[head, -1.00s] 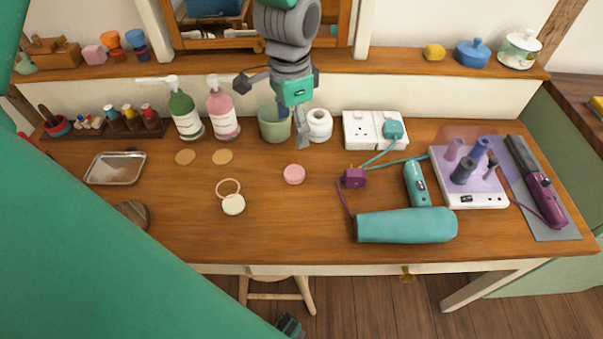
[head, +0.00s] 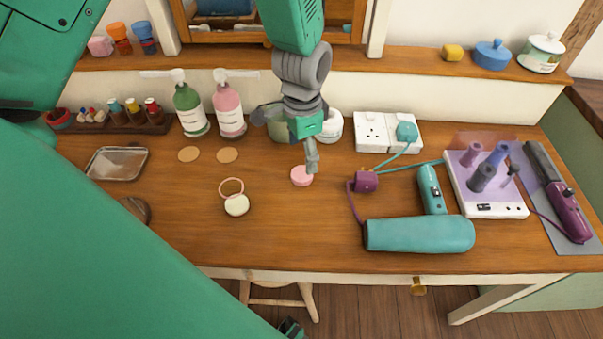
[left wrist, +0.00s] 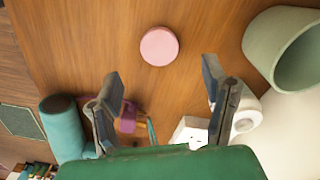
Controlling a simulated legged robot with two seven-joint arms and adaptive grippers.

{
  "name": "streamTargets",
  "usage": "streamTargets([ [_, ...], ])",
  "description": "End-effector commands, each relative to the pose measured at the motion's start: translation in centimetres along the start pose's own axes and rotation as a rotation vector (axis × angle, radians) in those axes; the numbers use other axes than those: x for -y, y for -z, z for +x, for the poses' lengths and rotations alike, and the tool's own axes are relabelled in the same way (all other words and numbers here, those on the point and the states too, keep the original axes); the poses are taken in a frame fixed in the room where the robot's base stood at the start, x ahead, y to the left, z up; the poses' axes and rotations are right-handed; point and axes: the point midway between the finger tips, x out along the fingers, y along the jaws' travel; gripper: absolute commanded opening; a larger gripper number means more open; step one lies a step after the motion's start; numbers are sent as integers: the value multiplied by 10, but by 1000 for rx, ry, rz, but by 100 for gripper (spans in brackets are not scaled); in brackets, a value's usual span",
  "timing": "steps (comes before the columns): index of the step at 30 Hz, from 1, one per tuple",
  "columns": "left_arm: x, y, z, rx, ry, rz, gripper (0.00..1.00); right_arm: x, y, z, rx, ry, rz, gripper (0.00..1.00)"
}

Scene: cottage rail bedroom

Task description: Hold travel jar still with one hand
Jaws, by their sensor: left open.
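A small round pink jar (head: 302,177), which I take to be the travel jar, stands on the wooden desk. It also shows whole from above in the left wrist view (left wrist: 159,46). My left gripper (head: 309,152) reaches down from the top of the head view, one fingertip just behind or above the jar's edge. In the left wrist view its two fingers (left wrist: 161,70) are spread wide with nothing between them, and the jar lies beyond their tips. Whether a finger touches the jar I cannot tell. My right gripper is not recognisable in view.
A green cup (head: 278,128) and a white roll (head: 332,127) stand close behind my left gripper. A cream jar (head: 237,205) with a ring lies left. A purple plug (head: 365,182) and teal dryer (head: 420,234) lie right. Desk just in front of the pink jar is clear.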

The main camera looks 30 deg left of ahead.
Motion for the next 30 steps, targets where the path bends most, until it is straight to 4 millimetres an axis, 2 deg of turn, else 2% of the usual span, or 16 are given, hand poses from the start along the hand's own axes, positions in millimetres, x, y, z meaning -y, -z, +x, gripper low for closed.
streamTargets([
  [1, -1, 0, 8, 2, 1, 1, 67, 0, 0, 2, 0, 0, 0, 63],
  [4, -1, 0, 16, 2, 1, 2, 67, 0, 0, 2, 0, 0, 0, 63],
  [16, 0, 0, 21, 0, 2, 2, 67, 0, 0, 3, 0, 0, 0, 63],
  [24, 3, -3, 60, 2, -1, 2, 67, 0, 0, 9, 0, 0, 0, 63],
  [30, 3, -2, 70, -1, 2, 2, 67, 0, -1, 10, 0, 0, 0, 63],
])
